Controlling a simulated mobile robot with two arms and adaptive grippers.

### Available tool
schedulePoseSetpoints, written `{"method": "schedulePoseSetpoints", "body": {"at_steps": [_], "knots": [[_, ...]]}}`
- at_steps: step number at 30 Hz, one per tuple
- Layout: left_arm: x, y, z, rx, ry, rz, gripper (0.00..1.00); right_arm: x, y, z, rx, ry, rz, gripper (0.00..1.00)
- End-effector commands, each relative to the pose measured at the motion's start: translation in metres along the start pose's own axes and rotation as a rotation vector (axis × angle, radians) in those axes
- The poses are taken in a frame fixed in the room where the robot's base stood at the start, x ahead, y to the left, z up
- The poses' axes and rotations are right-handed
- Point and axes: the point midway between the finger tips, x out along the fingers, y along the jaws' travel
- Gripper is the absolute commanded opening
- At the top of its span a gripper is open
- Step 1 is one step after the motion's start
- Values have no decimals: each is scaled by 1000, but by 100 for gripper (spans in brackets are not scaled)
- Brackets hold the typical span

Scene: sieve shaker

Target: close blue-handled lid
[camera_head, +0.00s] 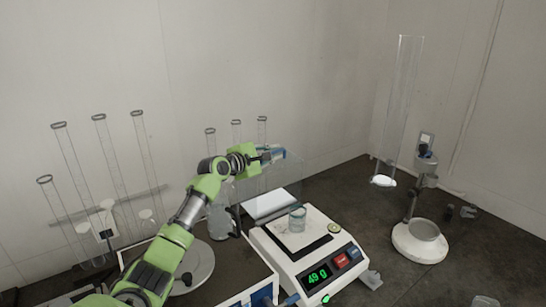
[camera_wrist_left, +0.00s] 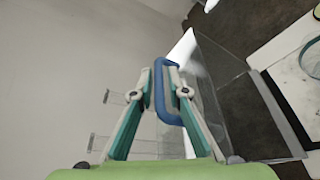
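The clear lid (camera_head: 292,170) stands raised, tilted up, behind the balance (camera_head: 300,250). Its blue handle (camera_wrist_left: 159,95) is a U-shaped bar in the left wrist view, where the clear lid panel (camera_wrist_left: 235,95) extends to the right. My left gripper (camera_head: 270,155) is at the handle, its arm reaching over from the lower left. In the left wrist view, the fingertips (camera_wrist_left: 161,78) close around one bar of the handle, one finger on the outside and the other inside the loop. My right gripper is not in view.
A small glass beaker (camera_head: 297,219) stands on the balance pan. The display (camera_head: 318,275) reads 49 g. Several tall glass tubes (camera_head: 115,150) stand at the left. A stand with a white base (camera_head: 420,242) is at the right.

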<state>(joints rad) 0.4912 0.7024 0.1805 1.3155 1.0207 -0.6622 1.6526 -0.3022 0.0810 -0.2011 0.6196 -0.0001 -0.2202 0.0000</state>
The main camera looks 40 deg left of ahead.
Motion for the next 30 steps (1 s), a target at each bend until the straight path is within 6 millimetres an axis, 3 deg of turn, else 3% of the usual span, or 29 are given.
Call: {"method": "schedulePoseSetpoints", "body": {"at_steps": [5, 8, 17, 23, 30], "knots": [[0, 0, 0, 1, 0, 0, 15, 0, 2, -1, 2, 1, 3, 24], [0, 0, 0, 0, 0, 0, 0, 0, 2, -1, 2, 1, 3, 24], [-1, -1, 3, 10, 0, 3, 0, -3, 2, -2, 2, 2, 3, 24], [-7, -8, 19, 73, -1, 25, 0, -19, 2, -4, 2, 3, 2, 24], [-19, -31, 50, 224, 0, 84, 0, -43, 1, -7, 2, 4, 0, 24]]}}
